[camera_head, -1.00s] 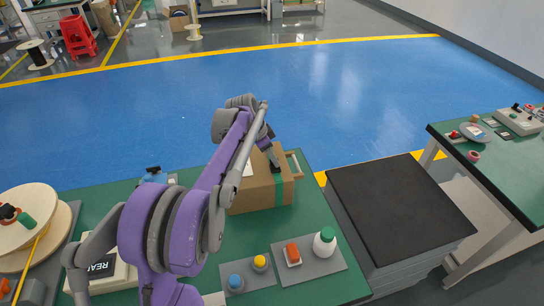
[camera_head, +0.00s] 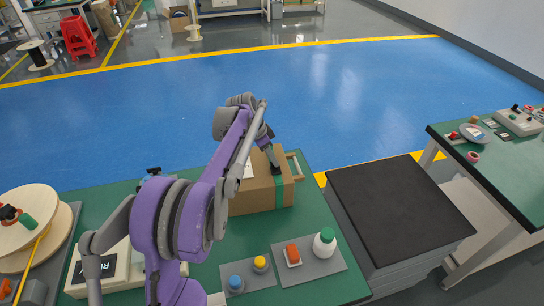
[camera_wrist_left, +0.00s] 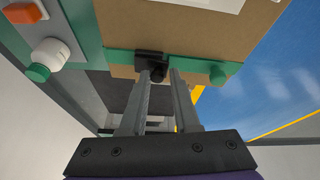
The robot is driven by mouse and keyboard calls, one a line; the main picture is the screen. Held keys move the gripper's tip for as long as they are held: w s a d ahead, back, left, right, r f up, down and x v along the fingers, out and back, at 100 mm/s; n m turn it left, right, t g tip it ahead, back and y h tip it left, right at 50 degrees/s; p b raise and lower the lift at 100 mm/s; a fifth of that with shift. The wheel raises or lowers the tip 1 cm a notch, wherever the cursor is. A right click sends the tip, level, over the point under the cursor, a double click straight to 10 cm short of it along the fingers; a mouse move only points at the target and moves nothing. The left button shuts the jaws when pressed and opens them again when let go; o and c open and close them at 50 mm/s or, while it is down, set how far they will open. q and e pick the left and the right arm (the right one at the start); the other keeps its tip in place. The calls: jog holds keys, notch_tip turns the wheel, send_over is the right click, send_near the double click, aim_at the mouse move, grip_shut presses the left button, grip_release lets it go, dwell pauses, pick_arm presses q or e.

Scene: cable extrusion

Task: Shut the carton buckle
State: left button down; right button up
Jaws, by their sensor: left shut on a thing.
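The brown carton (camera_head: 258,196) stands on the green bench, with a green strip (camera_head: 284,192) down its right side. My left gripper (camera_head: 275,167) reaches down onto the carton's top near its right edge. In the left wrist view, the carton (camera_wrist_left: 190,25) fills the top. A small black part (camera_wrist_left: 151,64), which looks like the buckle, sits at the fingertips of my left gripper (camera_wrist_left: 160,76). The fingers are shut on it, with a gap between them. The fingers and arm partly hide the contact, so I cannot tell whether the buckle is latched. My right gripper is out of view.
A grey mat with a white green-capped bottle (camera_head: 324,242) and an orange block (camera_head: 292,254) lies in front of the carton. Blue (camera_head: 235,282) and yellow (camera_head: 260,263) knobs are beside it. A black-topped stack (camera_head: 395,205) stands right of the bench (camera_head: 318,205).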

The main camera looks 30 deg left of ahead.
pick_arm(q)
jog(key=shift+w+a+f+g+h, duration=0.15)
jog(key=shift+w+a+g+h, duration=0.2)
jog(key=shift+g+h, duration=0.2)
jog(key=shift+f+g+h+p, duration=0.15)
jog(key=shift+g+h+p, duration=0.1)
jog(key=shift+p, duration=0.1)
jog(key=c, duration=0.8)
grip_release()
jog(key=shift+s, duration=0.1)
jog(key=shift+o, duration=0.2)
jog(key=v, duration=1)
jog(key=shift+a+r+p, duration=0.2)
jog(key=shift+r+p, duration=0.15)
